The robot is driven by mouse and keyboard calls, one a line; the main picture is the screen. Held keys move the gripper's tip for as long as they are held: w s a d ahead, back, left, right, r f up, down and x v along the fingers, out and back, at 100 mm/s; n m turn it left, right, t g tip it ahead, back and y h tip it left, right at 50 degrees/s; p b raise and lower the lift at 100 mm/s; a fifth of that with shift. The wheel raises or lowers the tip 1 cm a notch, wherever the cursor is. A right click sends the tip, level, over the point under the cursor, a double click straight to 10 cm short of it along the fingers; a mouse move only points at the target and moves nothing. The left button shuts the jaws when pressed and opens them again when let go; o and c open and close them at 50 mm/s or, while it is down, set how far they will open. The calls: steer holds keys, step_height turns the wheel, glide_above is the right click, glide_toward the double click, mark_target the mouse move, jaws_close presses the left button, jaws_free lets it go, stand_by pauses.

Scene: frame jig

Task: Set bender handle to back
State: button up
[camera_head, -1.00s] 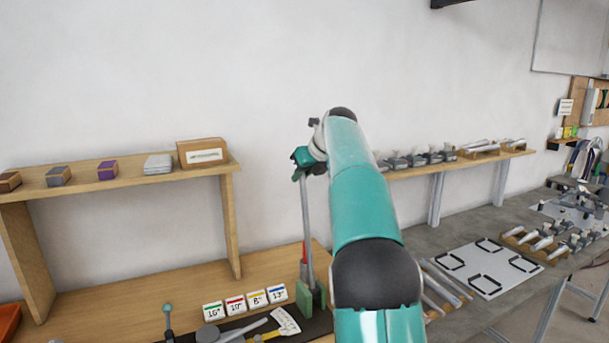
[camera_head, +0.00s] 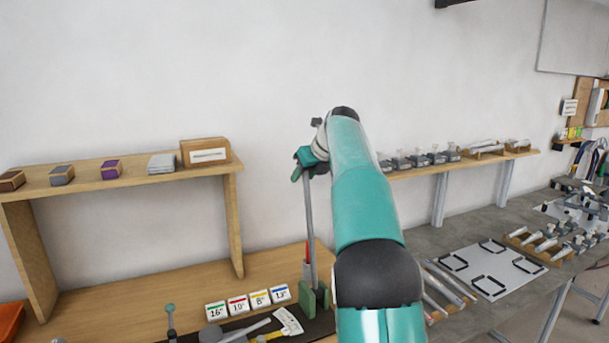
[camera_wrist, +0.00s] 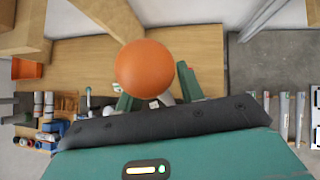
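The bender handle is a long grey rod (camera_head: 309,225) that rises from the green bender base (camera_head: 313,298) on the wooden bench. It stands nearly upright, its top leaning slightly left in the head view. My gripper (camera_head: 303,168) is at the top of the rod, and the arm comes in from the lower right. The wrist view shows an orange ball (camera_wrist: 158,70) close to the camera, in front of my gripper's dark edge. The ball does not show in the head view. The fingertips and any contact with the handle are not clearly visible.
A wooden shelf (camera_head: 120,178) with small blocks and a labelled box stands at left. Numbered cards (camera_head: 238,304) and tools lie left of the bender base. A grey bench (camera_head: 450,235) with metal tubes and a white jig plate (camera_head: 488,268) extends right.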

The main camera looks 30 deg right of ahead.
steer(key=v, duration=1.4)
steer(key=shift+a, duration=0.1)
steer(key=s+a+f+n+g, duration=0.1)
steer(key=s+a+f+n, duration=0.3)
steer(key=s+a+n, duration=0.35)
steer(key=s+a+f+n+g, duration=0.1)
steer(key=s+a+f+n, duration=0.3)
steer(key=s+a+n, duration=0.4)
steer(key=s+a+f+n, duration=0.5)
steer(key=s+f+n, duration=0.4)
steer(key=f, duration=0.1)
steer(key=s+a+f+n+h, duration=0.1)
steer(key=s+a+f+n, duration=0.4)
steer(key=s+f+n, duration=0.3)
step_height(320, 180, down, 2)
steer(key=shift+s+a+f+n+g+h, duration=0.1)
steer(key=shift+s+a+n+g+h, duration=0.25)
steer(key=shift+n, duration=0.7)
steer(key=shift+d, duration=0.1)
